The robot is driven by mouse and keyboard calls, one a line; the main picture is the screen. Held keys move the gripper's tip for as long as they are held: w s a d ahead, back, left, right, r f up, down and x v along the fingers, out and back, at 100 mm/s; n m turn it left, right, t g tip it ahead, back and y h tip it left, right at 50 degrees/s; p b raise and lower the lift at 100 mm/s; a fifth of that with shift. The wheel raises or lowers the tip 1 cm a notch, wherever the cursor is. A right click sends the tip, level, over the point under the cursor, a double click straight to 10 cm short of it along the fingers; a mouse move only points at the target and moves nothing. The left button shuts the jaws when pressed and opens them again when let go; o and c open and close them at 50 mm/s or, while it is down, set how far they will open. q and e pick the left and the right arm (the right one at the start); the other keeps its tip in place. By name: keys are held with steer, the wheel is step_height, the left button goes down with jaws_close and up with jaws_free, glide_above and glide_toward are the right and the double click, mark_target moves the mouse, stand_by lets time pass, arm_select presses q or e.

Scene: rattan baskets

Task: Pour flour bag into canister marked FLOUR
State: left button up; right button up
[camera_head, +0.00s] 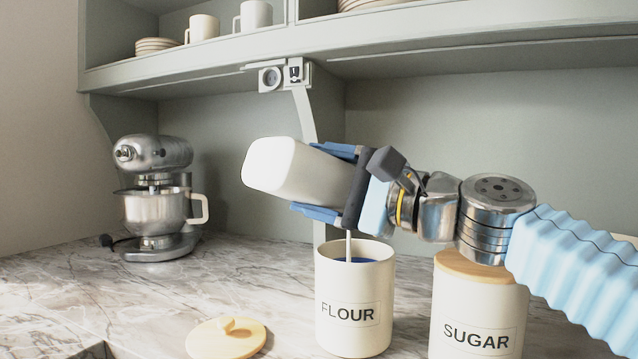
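My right gripper (322,182) comes in from the right and is shut on a plain white, rounded block, apparently the flour bag (283,168). Its blue fingers lie along the bag's upper and lower sides. The bag is tilted, its left end slightly higher, above the white canister marked FLOUR (353,338). The canister stands upright with its top open and something blue inside. A thin pale upright line (348,246) runs from below the gripper into the opening; I cannot tell whether it is a handle or a stream. The bag's right end is hidden by the gripper. My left gripper is out of view.
A canister marked SUGAR (478,312) with a wooden lid stands right of the FLOUR canister, under my arm. A loose wooden lid (226,342) lies on the marble counter (60,285) at front left. A stand mixer (155,208) is at back left. A shelf (180,68) hangs above.

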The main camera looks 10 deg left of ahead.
mark_target(350, 171)
steer(key=shift+w+d+r+m+t+y, duration=0.1)
steer(key=shift+w+d+r+m+t, duration=0.25)
steer(key=shift+m, duration=0.3)
steer(key=shift+w+d+r+m+t+y, duration=0.1)
steer(key=shift+d+r+m+t, duration=0.1)
steer(key=shift+r+m, duration=0.4)
steer(key=shift+w+d+r+m+t+y, duration=0.1)
steer(key=shift+w+d+r+m+t, duration=0.15)
steer(key=shift+m, duration=0.5)
stand_by(0.9)
steer(key=n, duration=0.1)
steer(key=n+g, duration=0.1)
steer(key=n, duration=0.1)
steer(key=w+d+n, duration=0.1)
steer(key=n, duration=0.1)
steer(key=shift+f+g+h, duration=0.3)
steer(key=shift+f+h, duration=0.05)
steer(key=shift+h, duration=0.05)
steer(key=shift+w+d+f+n+g+h, duration=0.1)
steer(key=shift+d+f+n+g+h, duration=0.1)
steer(key=shift+n, duration=0.4)
steer(key=shift+w+d+f+n+g+h, duration=0.1)
steer(key=shift+n+g+h, duration=0.1)
steer(key=shift+n, duration=0.4)
steer(key=shift+s, duration=0.1)
